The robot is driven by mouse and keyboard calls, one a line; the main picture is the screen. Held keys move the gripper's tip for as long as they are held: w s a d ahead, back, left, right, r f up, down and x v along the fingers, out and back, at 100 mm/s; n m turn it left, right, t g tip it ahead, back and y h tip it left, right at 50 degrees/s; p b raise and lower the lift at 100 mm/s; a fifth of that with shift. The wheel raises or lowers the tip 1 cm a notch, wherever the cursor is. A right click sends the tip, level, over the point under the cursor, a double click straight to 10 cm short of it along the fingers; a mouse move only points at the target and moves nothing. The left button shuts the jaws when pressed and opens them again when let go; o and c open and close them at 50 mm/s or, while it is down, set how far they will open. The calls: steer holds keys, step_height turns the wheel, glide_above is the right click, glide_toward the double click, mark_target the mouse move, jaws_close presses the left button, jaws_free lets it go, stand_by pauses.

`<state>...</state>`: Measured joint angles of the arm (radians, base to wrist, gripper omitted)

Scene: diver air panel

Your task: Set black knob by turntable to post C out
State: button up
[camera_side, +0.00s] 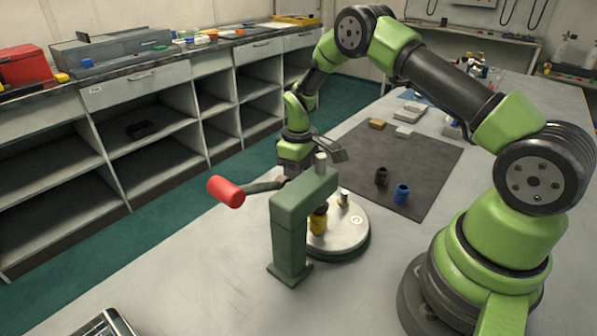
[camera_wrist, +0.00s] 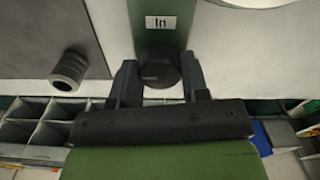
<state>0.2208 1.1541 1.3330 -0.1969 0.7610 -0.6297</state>
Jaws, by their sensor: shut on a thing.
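In the wrist view, a round black knob (camera_wrist: 160,66) sits on the face of a green post, under a white label reading "In" (camera_wrist: 162,22). My gripper (camera_wrist: 159,80) has one finger on each side of the knob and is shut on it. A faint light mark shows on the knob's face; its setting is hard to read. In the side view, the green post (camera_side: 290,235) stands beside the round turntable (camera_side: 345,235), with its top arm reaching over it. The knob is hidden there.
A red-handled crank (camera_side: 226,191) sticks out left of the post. The table's front left is mostly clear.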

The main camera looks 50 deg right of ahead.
steer(key=o, duration=0.9)
step_height(320, 180, up, 10)
